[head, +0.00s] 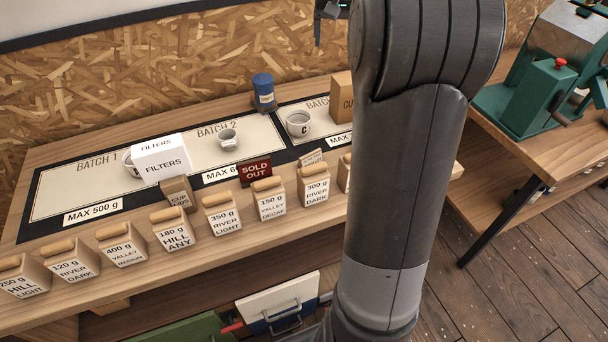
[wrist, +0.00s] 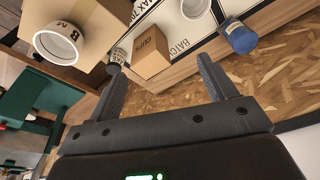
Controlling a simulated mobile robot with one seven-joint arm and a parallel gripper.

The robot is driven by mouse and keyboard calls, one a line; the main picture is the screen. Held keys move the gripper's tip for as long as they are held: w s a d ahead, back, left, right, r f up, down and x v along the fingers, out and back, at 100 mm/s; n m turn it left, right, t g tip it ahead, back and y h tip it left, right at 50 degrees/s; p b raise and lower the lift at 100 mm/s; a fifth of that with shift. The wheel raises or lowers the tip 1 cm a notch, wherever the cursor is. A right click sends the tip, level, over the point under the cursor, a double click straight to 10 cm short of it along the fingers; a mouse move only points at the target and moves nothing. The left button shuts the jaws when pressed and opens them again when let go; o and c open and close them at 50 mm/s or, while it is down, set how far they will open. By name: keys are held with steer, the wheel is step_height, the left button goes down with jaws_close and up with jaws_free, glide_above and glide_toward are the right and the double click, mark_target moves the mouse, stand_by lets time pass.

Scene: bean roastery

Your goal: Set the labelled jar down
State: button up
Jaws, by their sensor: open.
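A blue jar (head: 263,88) with a pale label stands upright at the back edge of the counter, by the gap between the BATCH 2 mat (head: 190,148) and the mat to its right. The blue jar also shows in the wrist view (wrist: 240,38), beyond the tip of the right-hand finger and apart from it. My gripper (wrist: 163,68) is open, with nothing between its fingers. In the head view only a bit of my gripper shows at the top edge. A small labelled container (wrist: 118,56) shows past the left-hand fingertip; its kind is unclear.
A cardboard box (head: 341,96) and a cup marked C (head: 299,123) stand right of the jar. A FILTERS box (head: 160,160), a small cup (head: 228,138), a SOLD OUT sign (head: 254,170) and several bean bags fill the front. A green machine (head: 545,95) stands right. My arm hides the counter's right part.

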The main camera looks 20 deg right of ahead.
steer(key=s+a+n+t, duration=0.2)
steer(key=s+a+n, duration=0.1)
steer(key=s+a, duration=1.25)
steer(key=s+a+f+n, duration=0.1)
steer(key=s+a+f, duration=0.1)
steer(key=s+f, duration=0.2)
steer(key=s+a+f+n+t+y, duration=0.1)
steer(key=s+a+f, duration=0.2)
steer(key=s, duration=0.7)
steer(key=shift+s+a+f, duration=0.15)
steer(key=shift+a+f, duration=0.05)
steer(key=shift+f, duration=0.55)
steer(key=shift+o, duration=0.3)
